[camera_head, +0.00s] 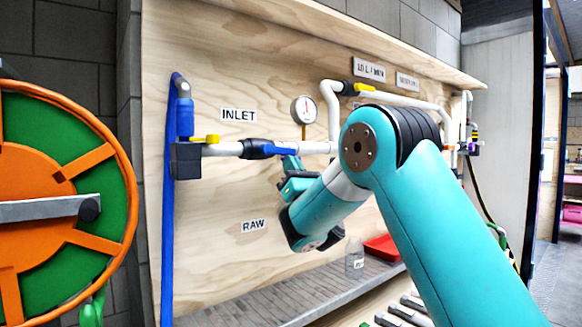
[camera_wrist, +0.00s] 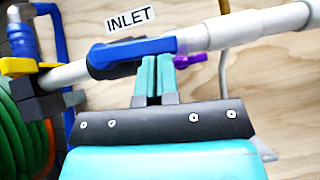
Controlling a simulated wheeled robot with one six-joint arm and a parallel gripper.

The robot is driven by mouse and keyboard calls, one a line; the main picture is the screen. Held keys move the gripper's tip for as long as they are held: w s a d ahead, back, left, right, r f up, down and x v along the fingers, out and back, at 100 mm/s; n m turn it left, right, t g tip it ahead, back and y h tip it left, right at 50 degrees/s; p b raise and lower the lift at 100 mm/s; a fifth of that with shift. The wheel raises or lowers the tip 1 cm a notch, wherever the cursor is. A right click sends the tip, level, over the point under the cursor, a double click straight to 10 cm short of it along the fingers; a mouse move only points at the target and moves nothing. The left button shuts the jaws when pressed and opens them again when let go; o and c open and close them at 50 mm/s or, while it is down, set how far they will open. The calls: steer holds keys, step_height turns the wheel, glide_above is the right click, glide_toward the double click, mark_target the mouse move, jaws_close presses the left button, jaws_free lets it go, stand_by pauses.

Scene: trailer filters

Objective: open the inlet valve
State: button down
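The inlet valve (camera_head: 254,149) has a dark body and a blue lever (camera_head: 272,149) lying along the white pipe, right of and below the INLET label (camera_head: 238,115). In the wrist view the blue lever (camera_wrist: 140,48) runs along the pipe, across the dark valve body (camera_wrist: 100,62). My gripper (camera_head: 291,163) is just below the lever's right end. In the wrist view its two teal fingers (camera_wrist: 157,62) are close together with their tips at the lever's lower edge. I cannot tell whether they touch it. Nothing shows between them.
A yellow handle (camera_head: 212,138) sits left on the same pipe, beside a blue hose (camera_head: 169,230). A gauge (camera_head: 304,110) stands above the pipe. A purple handle (camera_wrist: 190,61) is right of my fingers. A clear bottle (camera_head: 354,254) and red tray (camera_head: 383,247) stand on the shelf below.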

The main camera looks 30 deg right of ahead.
steer(key=w+f+b+v, duration=0.2)
steer(key=b+v, duration=1.1)
steer(key=b, duration=0.1)
steer(key=shift+a, duration=0.2)
